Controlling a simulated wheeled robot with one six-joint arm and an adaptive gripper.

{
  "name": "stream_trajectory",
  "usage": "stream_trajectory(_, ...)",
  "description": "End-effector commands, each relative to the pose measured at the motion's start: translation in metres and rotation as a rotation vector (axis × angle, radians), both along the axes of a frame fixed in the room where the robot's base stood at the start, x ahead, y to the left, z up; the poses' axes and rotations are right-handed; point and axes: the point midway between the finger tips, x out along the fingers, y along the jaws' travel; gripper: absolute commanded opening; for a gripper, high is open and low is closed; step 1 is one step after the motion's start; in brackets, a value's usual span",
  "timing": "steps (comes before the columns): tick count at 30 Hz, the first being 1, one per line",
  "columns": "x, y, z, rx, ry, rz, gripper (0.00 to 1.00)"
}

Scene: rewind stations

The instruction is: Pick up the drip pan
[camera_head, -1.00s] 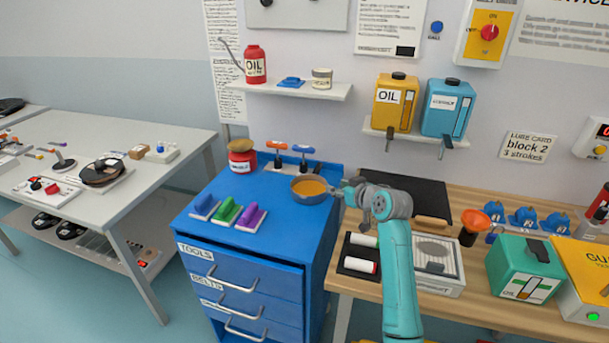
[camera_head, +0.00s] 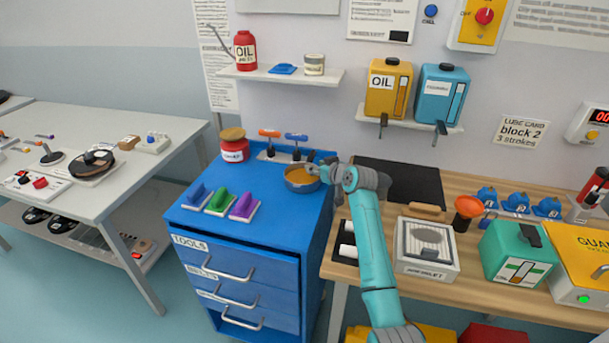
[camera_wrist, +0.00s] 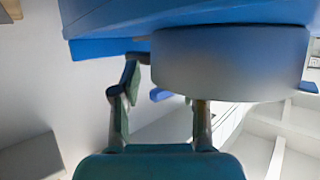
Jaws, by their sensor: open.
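The drip pan (camera_head: 300,184) is a round grey pan with orange-brown contents. It sits on the blue cabinet's top, near its right side. My gripper (camera_head: 316,167) is at the pan's back right rim. In the wrist view the picture is upside down, and the pan's grey wall (camera_wrist: 230,65) fills the upper middle. My gripper (camera_wrist: 163,90) is open there: one finger is beside the pan, and the other's tip is hidden behind the pan's rim. I cannot tell whether either finger touches the pan.
The cabinet top (camera_head: 275,215) also holds blue, green and purple brushlike blocks (camera_head: 219,201), a red jar (camera_head: 234,146) and a stand with orange and blue handles (camera_head: 284,145). A wooden bench (camera_head: 470,269) with a dark mat (camera_head: 405,180) adjoins on the right.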

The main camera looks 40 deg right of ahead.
Motion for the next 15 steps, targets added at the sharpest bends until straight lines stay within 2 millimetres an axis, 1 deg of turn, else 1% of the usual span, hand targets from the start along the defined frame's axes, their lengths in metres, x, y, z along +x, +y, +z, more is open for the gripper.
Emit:
stream_trajectory(3,0.0072,-0.0006,-0.0031,0.000,0.000,0.000,0.44)
stream_trajectory(10,0.0082,-0.0007,-0.0034,0.000,-0.001,0.000,0.44)
stream_trajectory(11,0.0082,-0.0007,-0.0035,0.000,0.000,0.000,0.42)
stream_trajectory(12,0.0081,-0.0007,-0.0035,0.000,0.000,0.000,0.32)
stream_trajectory(14,0.0081,-0.0007,-0.0035,0.000,0.000,0.000,0.17)
stream_trajectory(15,0.0081,-0.0007,-0.0035,0.000,0.000,0.000,0.07)
